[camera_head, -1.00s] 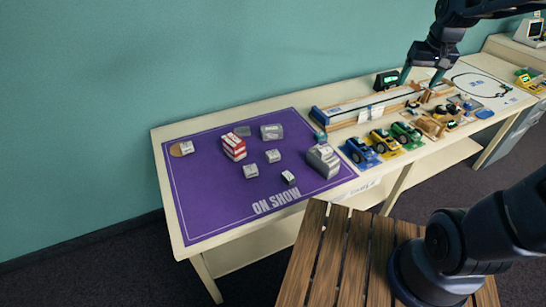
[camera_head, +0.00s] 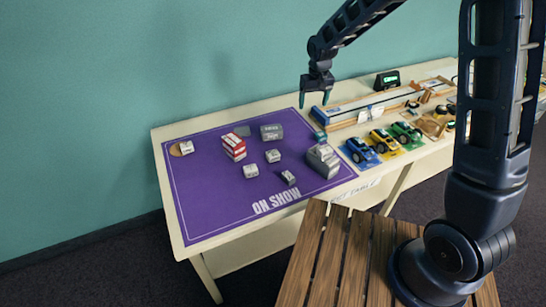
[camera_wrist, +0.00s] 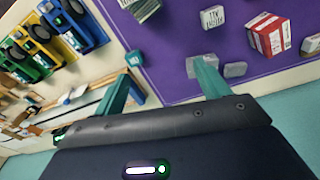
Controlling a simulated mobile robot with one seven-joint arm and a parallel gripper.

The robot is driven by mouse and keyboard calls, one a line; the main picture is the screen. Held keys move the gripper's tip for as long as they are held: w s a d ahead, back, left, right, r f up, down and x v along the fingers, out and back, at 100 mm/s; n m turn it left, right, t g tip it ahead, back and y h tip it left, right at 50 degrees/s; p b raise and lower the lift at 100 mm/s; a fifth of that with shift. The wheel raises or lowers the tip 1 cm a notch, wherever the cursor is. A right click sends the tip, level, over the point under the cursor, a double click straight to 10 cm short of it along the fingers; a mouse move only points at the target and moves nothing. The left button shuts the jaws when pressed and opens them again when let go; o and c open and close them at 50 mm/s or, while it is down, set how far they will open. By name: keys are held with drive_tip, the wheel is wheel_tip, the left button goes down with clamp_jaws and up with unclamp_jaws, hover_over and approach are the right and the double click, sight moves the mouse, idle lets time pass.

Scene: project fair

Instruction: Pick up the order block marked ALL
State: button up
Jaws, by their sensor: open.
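A small pale grey block (camera_wrist: 212,17) lies on the purple mat in the wrist view. Its print is upside down and seems to include ALL. It appears to be the small block (camera_head: 273,156) right of the red-and-white box in the head view, where its print is too small to read. My gripper (camera_head: 314,100) is open and empty, above the back right edge of the mat. In the wrist view my gripper's teal fingers (camera_wrist: 163,78) are apart, with nothing between them. The block is beyond the fingertips, not touched.
The purple mat (camera_head: 215,205) also bears a red-and-white box (camera_head: 233,146), a grey block (camera_head: 271,132), a large grey block (camera_head: 322,160) and several small pale blocks. Toy cars (camera_head: 381,140) and a long track (camera_head: 365,107) stand to the right. The mat's front left is clear.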

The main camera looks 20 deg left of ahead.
drive_tip(key=n, duration=0.2)
hover_over(273, 153)
wheel_tip(273, 153, down, 14)
drive_tip(key=f, duration=0.1)
drive_tip(key=shift+g+h, duration=0.3)
drive_tip(key=shift+g, duration=0.1)
wheel_tip(273, 153, down, 10)
drive_tip(key=shift+f, duration=0.15)
drive_tip(key=c, duration=1.1)
